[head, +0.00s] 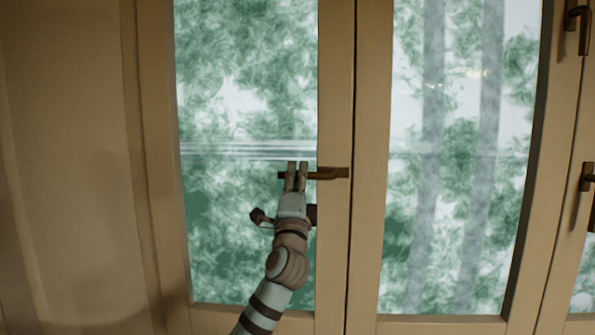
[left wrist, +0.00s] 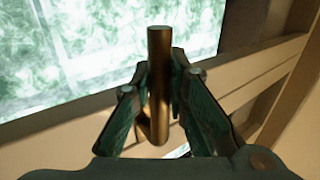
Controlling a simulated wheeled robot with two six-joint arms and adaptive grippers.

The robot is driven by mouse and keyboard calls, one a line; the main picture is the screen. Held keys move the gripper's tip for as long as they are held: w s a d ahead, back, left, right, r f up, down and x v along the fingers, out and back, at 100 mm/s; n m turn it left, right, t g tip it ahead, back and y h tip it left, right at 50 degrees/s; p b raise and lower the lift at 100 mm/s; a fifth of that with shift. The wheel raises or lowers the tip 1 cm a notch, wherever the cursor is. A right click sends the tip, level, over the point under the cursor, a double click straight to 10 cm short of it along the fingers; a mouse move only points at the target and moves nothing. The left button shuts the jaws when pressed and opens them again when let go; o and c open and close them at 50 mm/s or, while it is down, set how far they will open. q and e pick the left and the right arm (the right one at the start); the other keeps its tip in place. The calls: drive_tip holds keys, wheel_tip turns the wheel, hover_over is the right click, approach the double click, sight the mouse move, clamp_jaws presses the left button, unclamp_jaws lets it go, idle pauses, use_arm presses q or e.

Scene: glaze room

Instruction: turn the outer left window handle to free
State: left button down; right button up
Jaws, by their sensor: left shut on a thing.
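The outer left window handle (head: 329,173) is a bronze lever on the frame stile of the left window. It lies level, pointing left from its mount across the glass. My left gripper (head: 297,172) is on the lever near its free end, shut on it. In the left wrist view the handle (left wrist: 159,75) stands as a brass rod between the two fingers of the left gripper (left wrist: 160,85). The lower part of the rod bends near the fingers' base. My right gripper is in neither view.
A second window (head: 458,160) stands to the right, with dark handles (head: 586,178) at the right edge, one high and one lower. A plain tan wall (head: 65,150) is on the left. Trees show through the glass.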

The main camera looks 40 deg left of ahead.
use_arm(q)
drive_tip(key=shift+r, duration=0.1)
idle(0.3)
drive_tip(key=c, duration=1.5)
unclamp_jaws()
drive_tip(key=shift+c, duration=0.2)
drive_tip(key=v, duration=1.2)
drive_tip(key=shift+s, duration=0.1)
